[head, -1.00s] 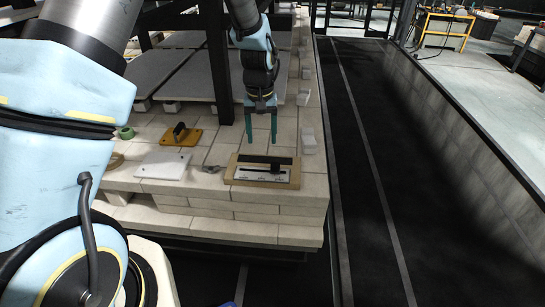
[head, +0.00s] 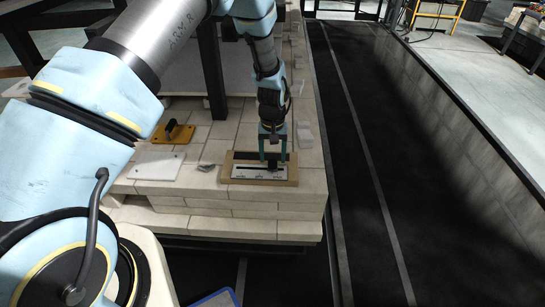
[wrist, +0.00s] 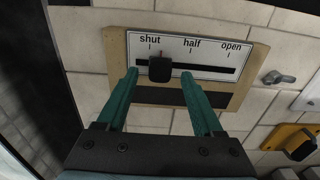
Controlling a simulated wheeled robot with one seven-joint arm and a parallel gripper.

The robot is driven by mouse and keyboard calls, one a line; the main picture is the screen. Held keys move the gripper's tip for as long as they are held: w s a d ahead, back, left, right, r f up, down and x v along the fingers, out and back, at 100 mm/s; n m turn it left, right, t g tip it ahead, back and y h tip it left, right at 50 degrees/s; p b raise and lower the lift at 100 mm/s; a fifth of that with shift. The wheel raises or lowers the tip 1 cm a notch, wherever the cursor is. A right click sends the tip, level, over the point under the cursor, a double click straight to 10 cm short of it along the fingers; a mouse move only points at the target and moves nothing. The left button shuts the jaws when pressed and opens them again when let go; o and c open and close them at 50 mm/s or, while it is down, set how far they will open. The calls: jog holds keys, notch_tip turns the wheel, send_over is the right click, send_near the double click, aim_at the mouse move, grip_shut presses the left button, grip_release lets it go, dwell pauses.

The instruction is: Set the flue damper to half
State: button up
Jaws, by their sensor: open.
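The flue damper is a wooden board with a white scale plate (wrist: 215,58) marked shut, half and open, with a dark slot. Its black knob (wrist: 160,68) sits in the slot between shut and half, nearer shut. In the head view the damper board (head: 236,179) lies on the front of the brick deck. My gripper (wrist: 159,77) is open, with one green fingertip on each side of the knob and a gap to each. In the head view my gripper (head: 273,155) is low over the board and partly hides the knob.
A grey metal piece (wrist: 278,78) lies just beside the board. An orange block with a dark handle (head: 174,132) and a white plate (head: 157,166) lie to the left. A dark upright post (head: 211,75) stands behind. Pale bricks (head: 305,135) line the right deck edge.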

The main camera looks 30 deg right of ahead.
jog(key=shift+f, duration=0.85)
grip_shut()
dwell(0.3)
dwell(0.6)
